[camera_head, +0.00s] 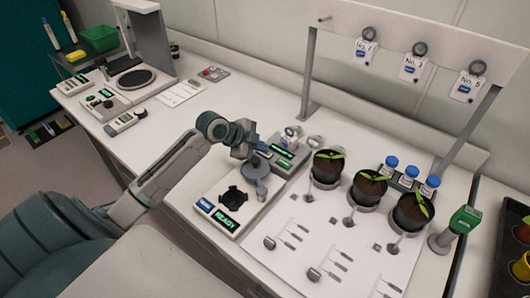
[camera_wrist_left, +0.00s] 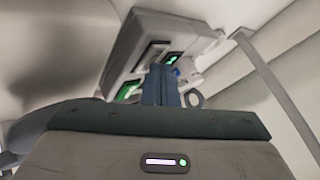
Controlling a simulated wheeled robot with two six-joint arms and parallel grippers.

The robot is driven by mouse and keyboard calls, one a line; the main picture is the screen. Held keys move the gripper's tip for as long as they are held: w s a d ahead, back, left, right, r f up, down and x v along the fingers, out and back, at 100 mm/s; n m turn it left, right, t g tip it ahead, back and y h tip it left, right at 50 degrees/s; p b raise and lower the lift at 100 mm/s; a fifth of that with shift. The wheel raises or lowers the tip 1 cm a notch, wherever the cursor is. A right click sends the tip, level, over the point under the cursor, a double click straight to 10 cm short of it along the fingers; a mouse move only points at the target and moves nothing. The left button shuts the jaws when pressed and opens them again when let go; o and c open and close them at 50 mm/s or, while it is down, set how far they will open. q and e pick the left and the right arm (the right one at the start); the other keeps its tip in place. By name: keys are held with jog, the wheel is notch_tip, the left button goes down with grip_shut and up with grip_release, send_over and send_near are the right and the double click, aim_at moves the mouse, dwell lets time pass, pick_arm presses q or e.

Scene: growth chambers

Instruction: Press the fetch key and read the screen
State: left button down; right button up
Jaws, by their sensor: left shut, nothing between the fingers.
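A small grey console (camera_head: 283,168) with two lit green screens (camera_head: 284,152) stands on the bench at the back. My left gripper (camera_head: 264,149) is shut and empty, close beside this console; I cannot tell whether it touches. In the left wrist view the shut fingertips (camera_wrist_left: 161,70) overlap the console (camera_wrist_left: 138,36) between its two green screens (camera_wrist_left: 128,91), with a small blue spot (camera_wrist_left: 175,71) just right of them. Nearer, a white unit has a green screen (camera_head: 226,220) reading "READY" and a blue key (camera_head: 205,206). The text on the console's screens is too small to read.
Several dark pots (camera_head: 328,166) with seedlings stand on a white mat (camera_head: 300,262) to the right, beside blue-capped bottles (camera_head: 391,162). A rack (camera_head: 420,45) with numbered tags stands behind. A scale (camera_head: 135,79) stands at the back left. A green handheld device (camera_head: 465,219) stands at right.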

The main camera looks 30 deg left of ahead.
aim_at(262, 153)
pick_arm(q)
jog(key=shift+s+f, duration=0.2)
jog(key=shift+f, duration=0.25)
dwell(0.5)
jog(key=shift+w+r+p, duration=0.2)
jog(key=shift+r+p, duration=0.3)
jog(key=shift+r, duration=0.4)
jog(key=shift+r+p, duration=1.95)
jog(key=shift+r, duration=0.65)
